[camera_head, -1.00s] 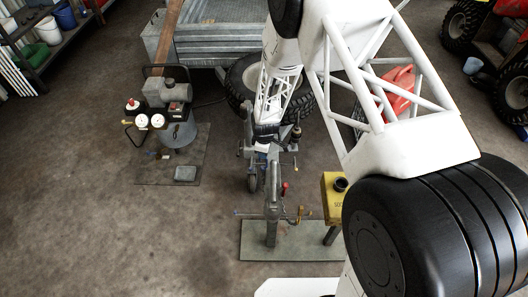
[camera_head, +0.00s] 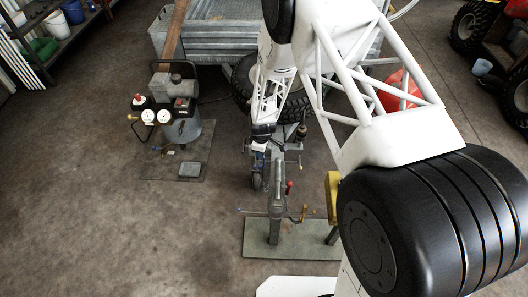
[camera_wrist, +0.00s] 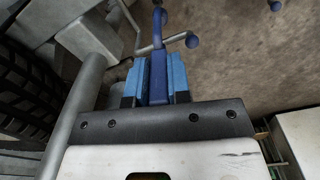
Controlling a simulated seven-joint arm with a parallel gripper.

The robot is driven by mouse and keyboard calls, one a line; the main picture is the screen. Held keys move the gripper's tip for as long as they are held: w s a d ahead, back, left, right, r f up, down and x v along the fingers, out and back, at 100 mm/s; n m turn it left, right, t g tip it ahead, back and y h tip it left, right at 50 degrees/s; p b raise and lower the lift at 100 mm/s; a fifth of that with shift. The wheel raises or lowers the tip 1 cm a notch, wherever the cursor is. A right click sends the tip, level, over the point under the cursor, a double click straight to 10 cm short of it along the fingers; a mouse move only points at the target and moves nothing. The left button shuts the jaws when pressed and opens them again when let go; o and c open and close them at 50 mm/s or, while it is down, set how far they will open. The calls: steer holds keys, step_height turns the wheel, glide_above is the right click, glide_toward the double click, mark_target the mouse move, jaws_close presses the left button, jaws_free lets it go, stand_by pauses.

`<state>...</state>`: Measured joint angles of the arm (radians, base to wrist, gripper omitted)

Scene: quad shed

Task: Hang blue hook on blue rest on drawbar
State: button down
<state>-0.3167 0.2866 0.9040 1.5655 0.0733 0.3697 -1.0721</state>
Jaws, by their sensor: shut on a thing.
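In the wrist view my gripper (camera_wrist: 160,80) has light-blue finger pads closed around the shank of a dark-blue hook (camera_wrist: 158,32), whose upper end sticks out beyond the fingertips. A grey rod with a blue rounded end, the blue rest (camera_wrist: 192,40), lies just right of the hook. The rod appears to cross behind the hook; I cannot tell whether they touch. In the head view my gripper (camera_head: 260,146) is over the grey drawbar (camera_head: 277,165), and the hook is too small to make out. Another blue tip (camera_wrist: 275,5) shows at the wrist view's upper right.
A red-tipped peg (camera_head: 289,187) and a yellow-tipped peg (camera_head: 304,212) stand out near the drawbar's front. A yellow box (camera_head: 333,195) is partly behind my arm. A compressor (camera_head: 176,115) stands left, a trailer (camera_head: 215,45) behind. The floor at front left is clear.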

steer(key=shift+w+a, duration=0.15)
steer(key=shift+a, duration=0.4)
steer(key=shift+w+a, duration=0.15)
steer(key=shift+a, duration=0.4)
steer(key=shift+f, duration=2)
stand_by(1.6)
steer(key=c, duration=1)
jaws_free()
steer(key=shift+o, duration=0.2)
steer(key=o, duration=0.4)
steer(key=shift+s, duration=0.1)
steer(key=shift+o, duration=0.3)
step_height(320, 180, up, 9)
stand_by(0.5)
